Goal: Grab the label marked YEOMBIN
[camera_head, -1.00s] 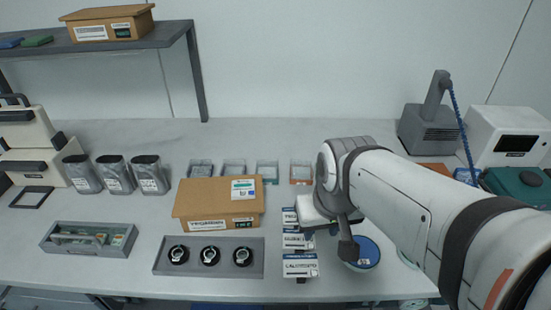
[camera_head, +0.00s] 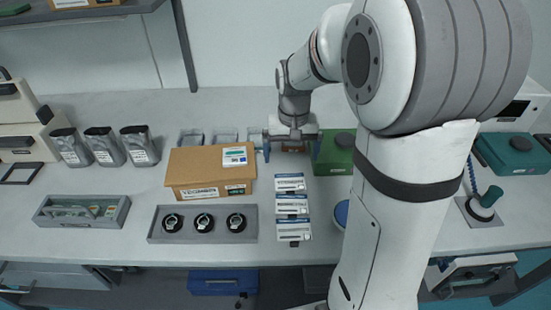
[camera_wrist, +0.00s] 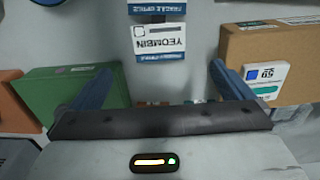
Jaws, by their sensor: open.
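The label marked YEOMBIN (camera_wrist: 160,43) shows upside down near the top middle of the wrist view, white with a blue strip. It appears to be the farthest of three similar labels in a column on the table; in the head view this far label (camera_head: 290,183) is too small to read. My gripper (camera_head: 291,149) is open and empty, pointing down just behind that label. In the wrist view my gripper's fingers (camera_wrist: 161,70) stand apart, one to each side of the label's line, with the label beyond them. Neither finger touches it.
A brown cardboard box (camera_head: 211,160) stands close left of the labels, and a green box (camera_head: 335,152) stands close right. A grey tray with three round pieces (camera_head: 251,234) lies in front of the cardboard box. Small trays (camera_head: 192,137) sit behind it.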

